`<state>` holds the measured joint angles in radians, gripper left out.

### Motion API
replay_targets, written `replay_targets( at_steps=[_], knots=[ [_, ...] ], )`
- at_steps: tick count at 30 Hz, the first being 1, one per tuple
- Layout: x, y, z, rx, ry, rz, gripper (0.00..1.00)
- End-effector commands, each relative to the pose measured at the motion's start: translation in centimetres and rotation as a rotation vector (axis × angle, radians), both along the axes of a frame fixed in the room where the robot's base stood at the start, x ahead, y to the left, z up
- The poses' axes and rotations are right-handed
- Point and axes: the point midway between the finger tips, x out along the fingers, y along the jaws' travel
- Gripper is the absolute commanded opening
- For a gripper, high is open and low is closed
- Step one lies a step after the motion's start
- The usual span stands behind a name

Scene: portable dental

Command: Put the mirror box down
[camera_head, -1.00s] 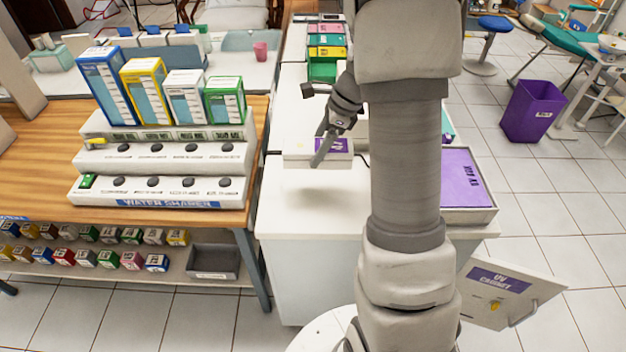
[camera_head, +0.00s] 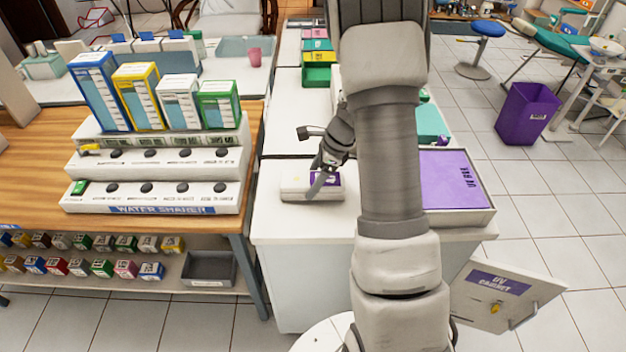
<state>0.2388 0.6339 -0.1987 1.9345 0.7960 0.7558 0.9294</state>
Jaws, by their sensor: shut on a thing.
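The mirror box (camera_head: 296,187) is a small, flat white box with a purple label on its top. It is at the front part of the white counter (camera_head: 290,228), low against the top; I cannot tell for sure whether its underside touches. My gripper (camera_head: 322,184) is shut on it from above, with a finger across the near side.
A purple-topped UV box (camera_head: 456,184) stands right of my arm on the counter. The wooden bench at left holds a water shaker (camera_head: 150,190) and several tall boxes. Colored trays (camera_head: 318,60) stand at the back. An open UV cabinet door (camera_head: 500,292) juts out at lower right.

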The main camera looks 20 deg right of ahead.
Motion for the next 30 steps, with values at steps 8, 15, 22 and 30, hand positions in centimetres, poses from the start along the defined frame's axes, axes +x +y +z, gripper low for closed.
replay_targets(
  at_steps=[8,15,22,30],
  knots=[
    [0.0,0.0,-0.3,0.0,0.0,0.0,0.97],
    [0.0,0.0,-0.2,0.0,0.0,0.0,1.0],
    [-0.2,-0.8,2.0,-0.002,-0.004,-0.002,1.0],
    [-1.1,-2.8,7.5,-0.002,-0.004,-0.001,1.0]
  ],
)
